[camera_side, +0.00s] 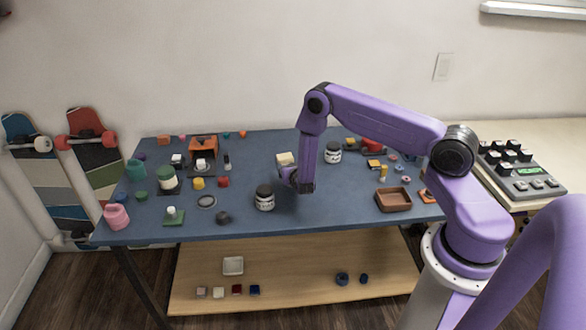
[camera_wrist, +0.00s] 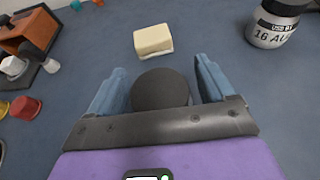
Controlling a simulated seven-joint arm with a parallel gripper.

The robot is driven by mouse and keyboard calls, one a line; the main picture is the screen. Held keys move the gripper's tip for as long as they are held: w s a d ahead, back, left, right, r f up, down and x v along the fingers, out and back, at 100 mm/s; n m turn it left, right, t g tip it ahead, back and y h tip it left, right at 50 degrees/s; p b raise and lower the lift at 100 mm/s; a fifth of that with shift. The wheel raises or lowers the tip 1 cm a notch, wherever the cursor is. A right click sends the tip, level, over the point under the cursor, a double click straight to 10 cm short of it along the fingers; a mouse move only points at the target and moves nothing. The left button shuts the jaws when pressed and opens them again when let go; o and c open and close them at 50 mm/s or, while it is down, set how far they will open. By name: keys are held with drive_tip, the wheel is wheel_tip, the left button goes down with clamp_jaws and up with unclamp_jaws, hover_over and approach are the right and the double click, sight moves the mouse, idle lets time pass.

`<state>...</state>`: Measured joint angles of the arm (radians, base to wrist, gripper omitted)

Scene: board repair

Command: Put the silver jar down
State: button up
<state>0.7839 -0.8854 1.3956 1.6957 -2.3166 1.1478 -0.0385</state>
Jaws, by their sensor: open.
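A silver jar with a dark lid and a pale label (camera_side: 265,202) stands upright on the blue table, just left of and nearer than my gripper in the side view. My gripper (camera_side: 287,177) is low over the table. In the wrist view my gripper (camera_wrist: 157,88) has its two blue fingers spread, with a dark round top (camera_wrist: 162,90) showing between them. This looks like the jar's lid; whether the fingers touch it I cannot tell. A second similar jar (camera_side: 333,154) stands upright farther back and right, and also shows in the wrist view (camera_wrist: 272,28).
A cream block (camera_side: 285,158) lies just beyond my gripper. An orange-brown machine (camera_side: 203,148) stands at the back left. Small red and yellow pieces lie left of the near jar. A brown tray (camera_side: 394,200) is at the right. Bare table lies between gripper and tray.

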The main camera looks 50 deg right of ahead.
drive_tip(key=shift+r, duration=0.1)
drive_tip(key=v, duration=1.2)
drive_tip(key=s+a+r+m+g+h, duration=0.1)
drive_tip(key=s+a+r+m+g, duration=0.1)
drive_tip(key=s+r+m, duration=0.35)
drive_tip(key=s+a+r+m+g+h, duration=0.1)
drive_tip(key=s+a+r+m+g, duration=0.15)
drive_tip(key=r, duration=0.65)
drive_tip(key=s+a+r+m+g+y, duration=0.1)
drive_tip(key=s+a+r+m+y, duration=0.1)
drive_tip(key=s, duration=0.6)
drive_tip(key=s+a+r+m+g+y, duration=0.2)
drive_tip(key=s+a+r+y, duration=0.1)
drive_tip(key=s+a+y, duration=0.2)
drive_tip(key=s+a+r+m+g+y, duration=0.2)
drive_tip(key=s+a+m+y, duration=0.1)
drive_tip(key=s, duration=0.7)
drive_tip(key=shift+s+a+r+y, duration=0.4)
drive_tip(key=shift+a+y, duration=0.3)
drive_tip(key=shift+a, duration=0.05)
drive_tip(key=shift+w+g, duration=0.1)
drive_tip(key=shift+g, duration=0.15)
